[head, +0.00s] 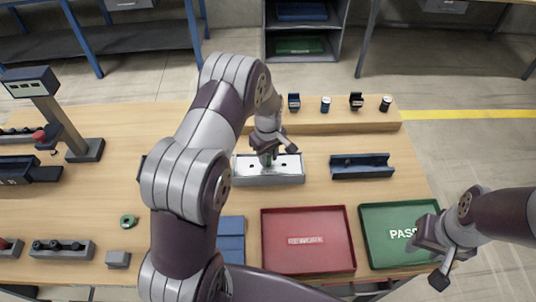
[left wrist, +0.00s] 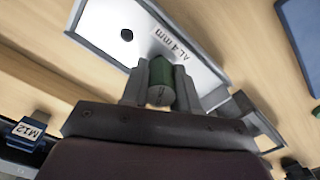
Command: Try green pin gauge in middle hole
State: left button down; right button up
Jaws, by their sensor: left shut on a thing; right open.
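The green pin gauge (head: 267,160) is between the fingers of my left gripper (head: 268,152), which is shut on it. The gauge also shows in the left wrist view (left wrist: 161,76) as a green cylinder with a grey end. It is over the middle of a pale plate (head: 268,180) in a grey frame, with a dark hole visible on either side. The middle hole is hidden, and I cannot tell whether the gauge's tip is in it. The plate in the left wrist view (left wrist: 105,22) carries an "AL 4 mm" label. My right gripper (head: 441,262) is open and empty near the green tray.
A red REWORK tray (head: 352,238) and a green PASS tray (head: 368,250) lie in front. A dark blue holder (head: 362,172) stands right of the plate. Several small items stand on a wooden ledge (head: 330,124) behind. A green ring (head: 128,221) lies at left.

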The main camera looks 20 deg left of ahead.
pick_arm(q)
jog(key=shift+f+b, duration=0.55)
jog(key=shift+f, duration=0.3)
dwell(0.3)
jog(key=shift+r, duration=0.1)
dwell(0.9)
jog(key=shift+r+p, duration=1.95)
jog(key=shift+r, duration=0.5)
jog(key=shift+f, duration=0.1)
